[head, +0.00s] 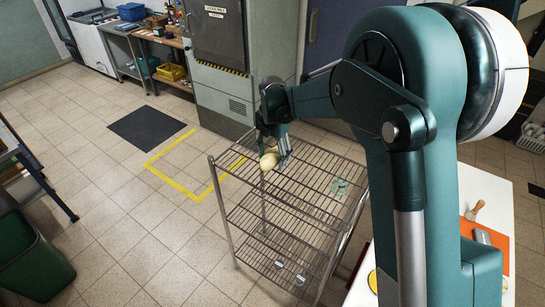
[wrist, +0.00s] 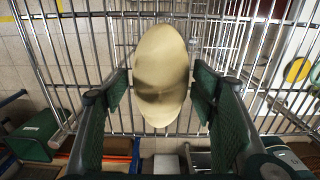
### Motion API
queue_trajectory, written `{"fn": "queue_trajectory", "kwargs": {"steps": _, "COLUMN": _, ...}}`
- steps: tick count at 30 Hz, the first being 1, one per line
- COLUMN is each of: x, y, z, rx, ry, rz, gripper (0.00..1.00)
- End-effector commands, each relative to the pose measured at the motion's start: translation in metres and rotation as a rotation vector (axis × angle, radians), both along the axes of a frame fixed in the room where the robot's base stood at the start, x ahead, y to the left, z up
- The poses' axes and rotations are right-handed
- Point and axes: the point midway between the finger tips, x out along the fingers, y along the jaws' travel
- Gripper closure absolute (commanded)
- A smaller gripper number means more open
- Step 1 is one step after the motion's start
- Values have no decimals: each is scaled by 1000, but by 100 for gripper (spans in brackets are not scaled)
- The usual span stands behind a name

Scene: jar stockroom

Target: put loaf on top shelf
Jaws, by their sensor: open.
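The loaf (head: 269,161) is a pale tan oval at the back left of the top shelf (head: 310,175) of a wire rack. In the wrist view the loaf (wrist: 161,75) lies over the shelf wires and appears to rest on them; the contact underneath is hidden. My gripper (head: 273,150) is at the loaf, pointing down. In the wrist view my gripper (wrist: 160,90) is open, with one finger on each side of the loaf and narrow gaps visible beside it.
A green patch (head: 340,187) marks the top shelf at right. Small white items (head: 279,265) sit on the lower shelf. A white table with an orange board (head: 490,240) is at right. A grey cabinet (head: 222,60) stands behind the rack. The shelf's front left is clear.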

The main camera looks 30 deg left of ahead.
Motion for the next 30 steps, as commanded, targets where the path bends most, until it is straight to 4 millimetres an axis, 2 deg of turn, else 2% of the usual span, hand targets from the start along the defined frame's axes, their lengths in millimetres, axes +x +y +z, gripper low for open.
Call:
{"fn": "queue_trajectory", "kwargs": {"steps": 7, "x": 0, "y": 0, "z": 5, "rx": 0, "ry": 0, "rz": 0, "gripper": 43}}
{"fn": "queue_trajectory", "kwargs": {"steps": 11, "x": 0, "y": 0, "z": 16, "rx": 0, "ry": 0, "rz": 0, "gripper": 43}}
{"fn": "queue_trajectory", "kwargs": {"steps": 30, "x": 0, "y": 0, "z": 109, "rx": 0, "ry": 0, "rz": 0, "gripper": 43}}
